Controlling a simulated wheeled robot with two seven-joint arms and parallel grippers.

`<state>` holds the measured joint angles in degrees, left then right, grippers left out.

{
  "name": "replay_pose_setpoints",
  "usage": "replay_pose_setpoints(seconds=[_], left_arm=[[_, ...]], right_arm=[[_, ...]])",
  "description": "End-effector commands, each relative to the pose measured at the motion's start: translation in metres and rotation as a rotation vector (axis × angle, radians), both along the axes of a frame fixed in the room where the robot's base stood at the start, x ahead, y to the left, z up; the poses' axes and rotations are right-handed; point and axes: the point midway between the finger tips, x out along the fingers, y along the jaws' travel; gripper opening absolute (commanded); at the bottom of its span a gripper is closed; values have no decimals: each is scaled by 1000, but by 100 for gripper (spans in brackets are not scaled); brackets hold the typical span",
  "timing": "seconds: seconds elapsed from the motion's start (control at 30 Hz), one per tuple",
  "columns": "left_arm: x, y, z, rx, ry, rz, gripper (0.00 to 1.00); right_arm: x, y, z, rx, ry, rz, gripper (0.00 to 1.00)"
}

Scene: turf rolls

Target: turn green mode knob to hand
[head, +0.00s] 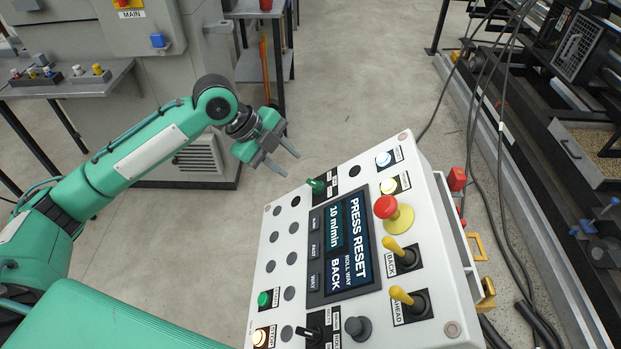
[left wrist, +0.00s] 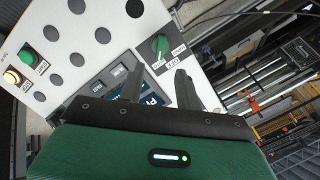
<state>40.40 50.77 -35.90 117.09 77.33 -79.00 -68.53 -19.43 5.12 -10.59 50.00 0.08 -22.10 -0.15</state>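The green mode knob (head: 317,185) sits near the far left corner of the white control panel (head: 283,218), on a dark label plate. My right gripper is not in view.
The panel bears a screen (head: 341,244) reading PRESS RESET, a red mushroom button (head: 386,207), two yellow levers (head: 401,249), a black selector (head: 310,332) and lit buttons. Machinery with cables stands at the right. Grey cabinets stand at the back left. Open floor lies beyond the panel.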

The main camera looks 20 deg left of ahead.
Motion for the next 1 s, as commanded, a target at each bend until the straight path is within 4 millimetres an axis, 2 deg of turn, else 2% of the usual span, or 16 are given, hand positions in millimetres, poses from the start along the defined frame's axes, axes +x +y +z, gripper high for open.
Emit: replay_pose_setpoints(seconds=[0.2,0.4,0.6,0.87,1.0], left_arm=[[12,-25,-39,-3,3,1,35],[20,-40,-64,-3,1,2,35],[23,-46,-75,-2,-1,2,35],[24,-47,-76,-1,-2,3,35],[23,-47,-76,-1,-1,3,9]], right_arm=[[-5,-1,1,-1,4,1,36],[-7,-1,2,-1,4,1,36],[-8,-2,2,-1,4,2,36],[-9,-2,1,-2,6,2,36],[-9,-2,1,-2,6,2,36]])
